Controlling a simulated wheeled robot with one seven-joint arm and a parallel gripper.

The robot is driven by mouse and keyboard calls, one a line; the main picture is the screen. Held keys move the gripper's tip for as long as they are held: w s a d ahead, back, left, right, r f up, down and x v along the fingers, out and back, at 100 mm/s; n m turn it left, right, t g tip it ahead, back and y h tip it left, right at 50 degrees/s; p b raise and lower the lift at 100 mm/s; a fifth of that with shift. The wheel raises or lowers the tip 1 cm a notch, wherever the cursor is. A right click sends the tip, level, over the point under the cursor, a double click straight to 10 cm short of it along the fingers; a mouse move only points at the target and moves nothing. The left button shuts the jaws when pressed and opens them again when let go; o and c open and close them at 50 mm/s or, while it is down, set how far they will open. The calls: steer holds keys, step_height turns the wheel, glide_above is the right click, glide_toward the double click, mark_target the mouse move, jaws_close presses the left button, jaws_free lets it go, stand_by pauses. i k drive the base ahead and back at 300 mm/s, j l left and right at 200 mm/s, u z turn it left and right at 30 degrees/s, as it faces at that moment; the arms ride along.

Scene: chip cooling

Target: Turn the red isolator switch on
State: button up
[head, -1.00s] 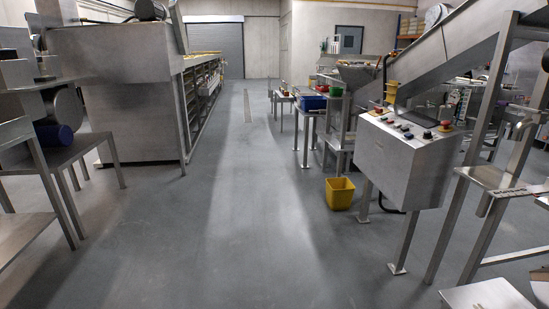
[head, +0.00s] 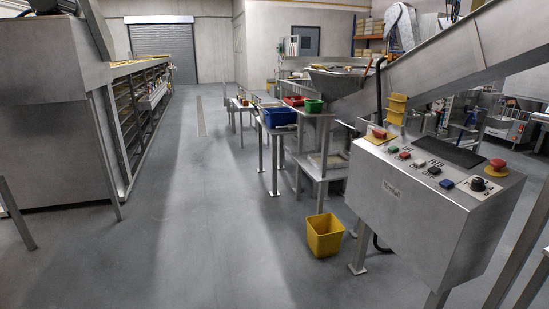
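A steel control box (head: 413,205) on legs stands at the right in the head view, with a sloping top panel of controls. A red control (head: 379,133) sits at the panel's far left corner, and a red mushroom-shaped button (head: 497,165) at its right end. I cannot tell for sure which red part is the isolator switch, nor its on or off position. Small coloured buttons (head: 419,163) and a black knob (head: 478,184) lie along the panel's near side. My gripper is not in view.
A yellow bin (head: 325,236) stands on the floor left of the box. A sloping steel conveyor (head: 440,62) rises behind it. Side tables hold a blue tray (head: 279,117) and a green tub (head: 314,106). A long steel machine (head: 50,130) stands left. The grey aisle (head: 215,200) between is clear.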

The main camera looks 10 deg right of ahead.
mark_target(379, 134)
steer(key=i+j+z, duration=0.1)
steer(key=i+z, duration=0.15)
steer(key=i, duration=0.15)
steer(key=i+j+z, duration=0.2)
steer(key=i, duration=0.25)
steer(key=i+j+z, duration=0.25)
steer(key=i, duration=0.15)
steer(key=i+j+u, duration=0.15)
steer(key=i+u, duration=0.6)
